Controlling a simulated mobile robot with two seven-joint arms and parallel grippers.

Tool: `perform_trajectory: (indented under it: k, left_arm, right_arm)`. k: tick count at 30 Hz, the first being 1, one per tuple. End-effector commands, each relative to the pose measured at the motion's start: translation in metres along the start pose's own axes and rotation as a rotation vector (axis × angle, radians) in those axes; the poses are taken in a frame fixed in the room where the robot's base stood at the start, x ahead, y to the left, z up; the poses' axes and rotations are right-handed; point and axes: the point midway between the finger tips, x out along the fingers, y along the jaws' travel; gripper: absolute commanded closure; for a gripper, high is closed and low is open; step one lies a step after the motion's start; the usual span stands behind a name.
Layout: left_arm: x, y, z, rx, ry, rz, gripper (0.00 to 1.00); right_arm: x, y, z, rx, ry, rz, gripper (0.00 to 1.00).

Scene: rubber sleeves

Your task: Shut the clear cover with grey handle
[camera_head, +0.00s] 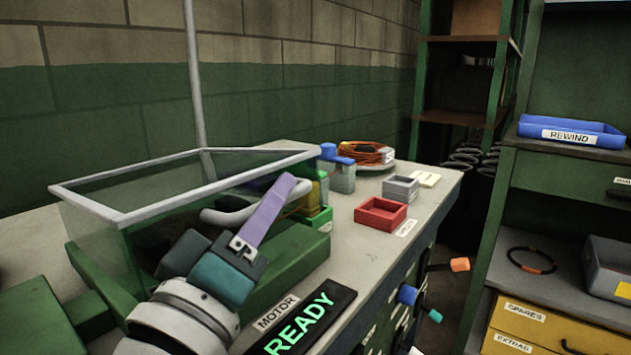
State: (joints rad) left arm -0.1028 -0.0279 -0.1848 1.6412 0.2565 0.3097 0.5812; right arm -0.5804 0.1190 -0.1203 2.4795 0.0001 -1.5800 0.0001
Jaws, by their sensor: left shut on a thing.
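The clear cover (92,228) is a see-through box with a pale grey rim, over the green machine at the left of the bench. Its curved grey handle (222,217) shows at its front side, partly behind my gripper. My left gripper (272,206) comes up from the bottom left, with a purple finger crossing the handle. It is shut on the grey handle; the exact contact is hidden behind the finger. How far the cover stands from closed is hard to tell. My right gripper is out of view.
A black READY sign (305,322) lies in front of the machine. A red tray (380,214), a grey tray (400,188) and an orange cable coil (365,153) stand farther along the bench. Coloured knobs (408,294) stick out from its front. Shelves stand right, beyond a gap.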

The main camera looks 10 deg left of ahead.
Motion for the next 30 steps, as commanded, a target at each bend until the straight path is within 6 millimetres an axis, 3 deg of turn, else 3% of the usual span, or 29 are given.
perform_trajectory:
  k: [1, 9, 26, 27, 30]
  left_arm:
    - [-0.005, -0.01, 0.012, -0.005, 0.0, 0.0, 1.0]
    - [-0.014, -0.025, 0.034, -0.006, 0.0, 0.001, 1.0]
    - [-0.018, -0.033, 0.042, -0.007, -0.011, -0.011, 1.0]
    - [-0.018, -0.033, 0.042, -0.007, -0.012, -0.012, 0.79]
    - [-0.018, -0.033, 0.041, -0.006, -0.01, -0.011, 0.68]
  right_arm:
    - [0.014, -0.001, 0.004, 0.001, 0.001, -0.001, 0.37]
    - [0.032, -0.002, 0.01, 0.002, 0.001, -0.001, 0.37]
    - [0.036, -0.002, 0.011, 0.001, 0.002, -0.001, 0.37]
    - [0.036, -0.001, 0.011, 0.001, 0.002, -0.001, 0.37]
    - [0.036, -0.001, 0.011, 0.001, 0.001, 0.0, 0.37]
